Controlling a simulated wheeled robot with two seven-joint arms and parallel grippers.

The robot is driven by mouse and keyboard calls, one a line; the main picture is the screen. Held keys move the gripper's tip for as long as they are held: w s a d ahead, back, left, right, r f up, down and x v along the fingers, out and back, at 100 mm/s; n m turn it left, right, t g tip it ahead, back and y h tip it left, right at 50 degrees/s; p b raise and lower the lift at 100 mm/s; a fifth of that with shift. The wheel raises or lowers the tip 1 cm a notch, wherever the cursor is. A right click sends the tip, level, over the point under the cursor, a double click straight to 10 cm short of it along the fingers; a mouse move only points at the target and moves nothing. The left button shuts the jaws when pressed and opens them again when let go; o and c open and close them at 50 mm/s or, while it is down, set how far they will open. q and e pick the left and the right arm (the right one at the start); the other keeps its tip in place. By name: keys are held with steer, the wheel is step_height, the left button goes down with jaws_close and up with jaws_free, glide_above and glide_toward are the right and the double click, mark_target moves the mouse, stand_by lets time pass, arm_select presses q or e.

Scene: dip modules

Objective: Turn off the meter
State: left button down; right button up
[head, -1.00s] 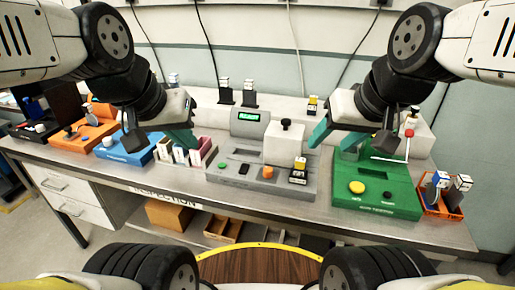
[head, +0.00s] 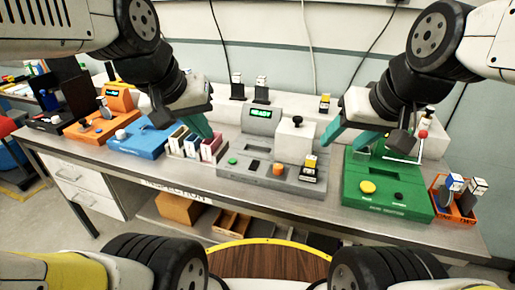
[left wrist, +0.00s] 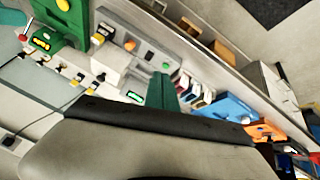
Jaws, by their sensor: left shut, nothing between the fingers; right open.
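A grey unit (head: 235,180) with a lit green display (head: 261,113) stands mid-bench; it may be the meter, but no label confirms this. Its front deck carries a green button (head: 233,161), a black rocker switch (head: 255,166) and an orange knob (head: 278,169). It also shows in the left wrist view (left wrist: 112,58). My left gripper (head: 206,132) is shut and empty, up left of the grey unit, above the small boxes. Its teal finger shows in the left wrist view (left wrist: 161,92). My right gripper (head: 345,138) is open and empty between the grey unit and the green unit.
A green unit (head: 360,200) with a yellow button stands right, with an orange bin (head: 455,210) beyond it. Left stand a rack of small boxes (head: 190,152), a blue unit (head: 142,140) and an orange unit (head: 90,130) with a display. The bench's front edge is clear.

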arm_select(q)
steer(key=w+d+f+n+g, duration=0.2)
steer(key=w+d+n+g, duration=0.15)
steer(key=w+n, duration=0.55)
steer(key=n+y, duration=0.2)
steer(key=n, duration=0.3)
glide_above(256, 162)
steer(key=s, duration=0.2)
steer(key=shift+g, duration=0.45)
steer(key=f, duration=0.5)
steer(key=shift+a+f, duration=0.3)
steer(key=f, duration=0.4)
steer(key=w+f, duration=0.1)
steer(key=f, duration=0.9)
steer(key=shift+w+d, duration=0.2)
steer(key=shift+w, duration=0.15)
steer(key=shift+f, duration=0.15)
steer(key=shift+s, duration=0.1)
steer(key=shift+s+a, duration=0.2)
steer(key=shift+s, duration=0.45)
